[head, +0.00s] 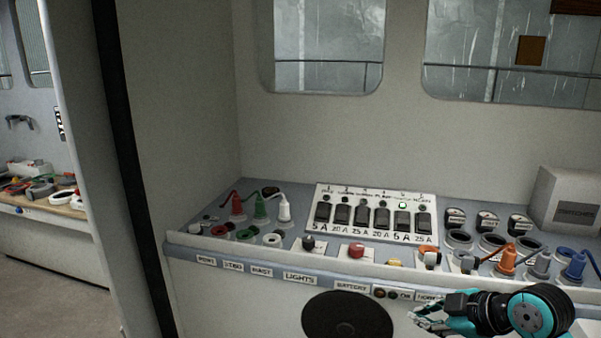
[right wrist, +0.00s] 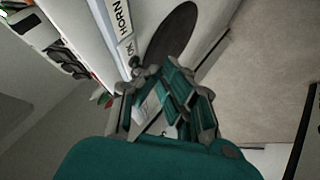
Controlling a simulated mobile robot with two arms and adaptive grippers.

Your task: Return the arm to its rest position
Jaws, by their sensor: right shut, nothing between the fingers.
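My right gripper (head: 432,318) is at the lower right of the head view, in front of the console's front face and below its top edge. It is shut and empty. In the right wrist view my right gripper (right wrist: 168,95) fills the middle, with its teal fingers close together and the HORN label (right wrist: 123,20) beyond them. The right arm's teal and black wrist comes in from the right. My left gripper is not in view.
The console (head: 205,244) holds a breaker panel (head: 372,212), a red button (head: 356,251) and several coloured plugs. A dark round disc (head: 347,318) is on its front, left of my gripper. A grey box (head: 566,200) stands at the right. Floor (right wrist: 262,70) is open beyond.

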